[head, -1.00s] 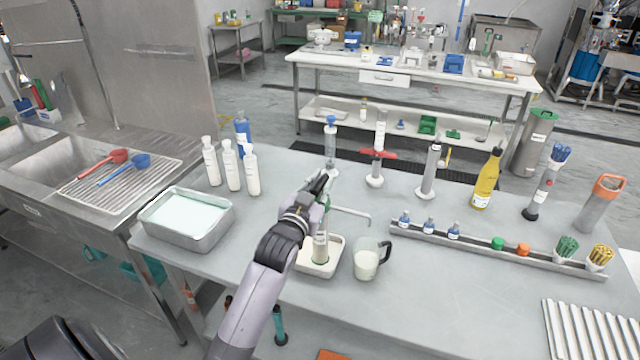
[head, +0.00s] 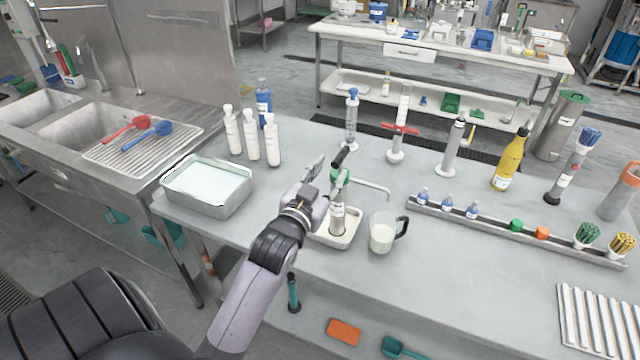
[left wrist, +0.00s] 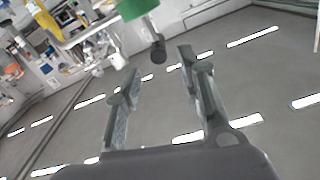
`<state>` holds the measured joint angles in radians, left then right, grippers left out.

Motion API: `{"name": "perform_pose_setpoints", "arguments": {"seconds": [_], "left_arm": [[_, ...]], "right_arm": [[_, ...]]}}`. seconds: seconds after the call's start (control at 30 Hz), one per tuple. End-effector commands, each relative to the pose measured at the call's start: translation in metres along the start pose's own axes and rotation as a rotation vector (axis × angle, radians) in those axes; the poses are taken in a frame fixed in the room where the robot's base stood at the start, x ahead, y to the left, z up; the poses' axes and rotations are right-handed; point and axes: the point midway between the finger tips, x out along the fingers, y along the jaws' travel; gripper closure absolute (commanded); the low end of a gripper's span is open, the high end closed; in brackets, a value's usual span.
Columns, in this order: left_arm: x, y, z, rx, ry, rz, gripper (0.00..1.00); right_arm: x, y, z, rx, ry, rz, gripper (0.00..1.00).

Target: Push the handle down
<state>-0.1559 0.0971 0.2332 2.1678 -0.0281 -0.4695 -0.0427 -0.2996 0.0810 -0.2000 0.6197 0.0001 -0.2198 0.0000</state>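The hand pump with a green head (head: 341,178) stands upright in a small white tray (head: 352,238) near the table's front edge. Its black handle (head: 341,157) tilts up and to the right, and its thin spout points right. My left gripper (head: 318,170) is just left of the handle, apart from it and empty. In the left wrist view my left gripper (left wrist: 160,65) has its two fingers spread. There the black handle end (left wrist: 158,52) and the green head (left wrist: 136,8) appear beyond the fingertips. My right gripper is not in view.
A glass mug (head: 382,236) stands right of the pump under the spout's side. A metal tray of pale liquid (head: 208,190) and white bottles (head: 252,138) are to the left. A rack of small items (head: 500,230) runs along the right. Syringe-like tools stand behind.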

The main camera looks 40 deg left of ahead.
Motion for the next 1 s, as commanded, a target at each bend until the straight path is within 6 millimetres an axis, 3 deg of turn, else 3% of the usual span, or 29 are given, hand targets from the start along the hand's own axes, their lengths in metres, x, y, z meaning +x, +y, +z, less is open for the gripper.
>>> {"name": "perform_pose_setpoints", "arguments": {"seconds": [0.1, 0.3, 0.73, 0.87, 1.0], "left_arm": [[-0.023, 0.0, 0.001, -0.001, -0.002, 0.0, 0.64], [-0.042, 0.0, 0.0, -0.001, -0.001, -0.001, 0.64], [-0.045, 0.001, 0.0, 0.043, -0.003, 0.005, 0.64], [-0.045, 0.006, 0.005, 0.373, -0.03, 0.036, 0.64], [-0.05, 0.009, 0.015, 1.068, -0.057, 0.086, 0.64]], "right_arm": [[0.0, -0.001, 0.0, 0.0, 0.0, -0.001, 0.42], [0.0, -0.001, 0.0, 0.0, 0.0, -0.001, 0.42], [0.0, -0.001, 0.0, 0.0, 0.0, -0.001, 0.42], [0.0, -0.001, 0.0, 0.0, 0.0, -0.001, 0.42], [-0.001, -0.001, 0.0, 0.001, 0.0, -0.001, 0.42]]}}
